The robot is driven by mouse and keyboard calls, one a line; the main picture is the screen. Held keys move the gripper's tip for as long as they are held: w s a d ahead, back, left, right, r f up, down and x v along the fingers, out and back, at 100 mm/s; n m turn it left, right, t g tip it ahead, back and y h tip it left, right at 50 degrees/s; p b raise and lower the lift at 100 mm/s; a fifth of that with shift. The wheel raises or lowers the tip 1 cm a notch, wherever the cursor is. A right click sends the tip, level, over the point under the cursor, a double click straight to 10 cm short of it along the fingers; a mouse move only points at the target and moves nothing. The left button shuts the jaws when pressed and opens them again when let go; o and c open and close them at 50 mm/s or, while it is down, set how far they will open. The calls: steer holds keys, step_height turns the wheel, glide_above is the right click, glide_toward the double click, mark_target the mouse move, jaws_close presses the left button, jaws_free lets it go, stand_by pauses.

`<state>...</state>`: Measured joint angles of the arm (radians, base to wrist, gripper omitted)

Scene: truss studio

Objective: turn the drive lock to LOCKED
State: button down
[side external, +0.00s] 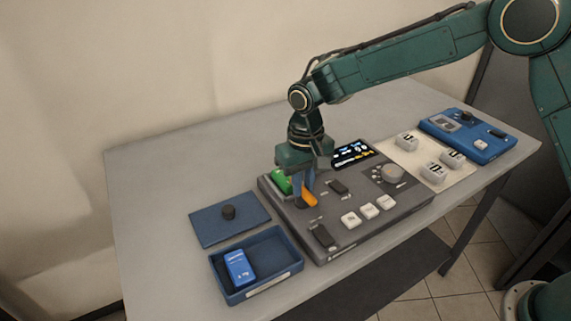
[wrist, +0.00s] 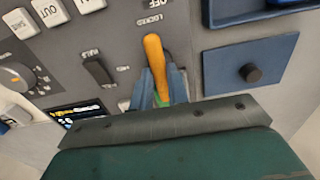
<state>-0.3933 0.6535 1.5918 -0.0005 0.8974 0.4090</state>
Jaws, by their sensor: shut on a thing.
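The drive lock is an orange lever (side external: 309,199) on the dark grey console (side external: 345,228). In the wrist view the orange lever (wrist: 154,52) has its free end close to the printed LOCKED label, with OFF printed beyond it. My gripper (side external: 302,194) reaches down over the console, and its blue fingers are shut on the lever. In the wrist view the gripper (wrist: 158,90) has one finger on each side of the lever's lower part. The lever's pivot is hidden by the fingers. A green part (side external: 282,182) shows on the console beside the gripper.
The console also has a lit display (side external: 353,153), a round knob (side external: 391,173), white keys (side external: 368,210) and dark switches (side external: 322,236). A blue tray (side external: 283,250) and a blue lid (side external: 205,232) lie left. White blocks (side external: 433,172) and a blue device (side external: 482,150) are right.

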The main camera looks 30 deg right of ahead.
steer(key=shift+r, duration=0.1)
steer(key=c, duration=1.4)
jaws_free()
steer(key=shift+o, duration=0.2)
step_height(320, 180, up, 14)
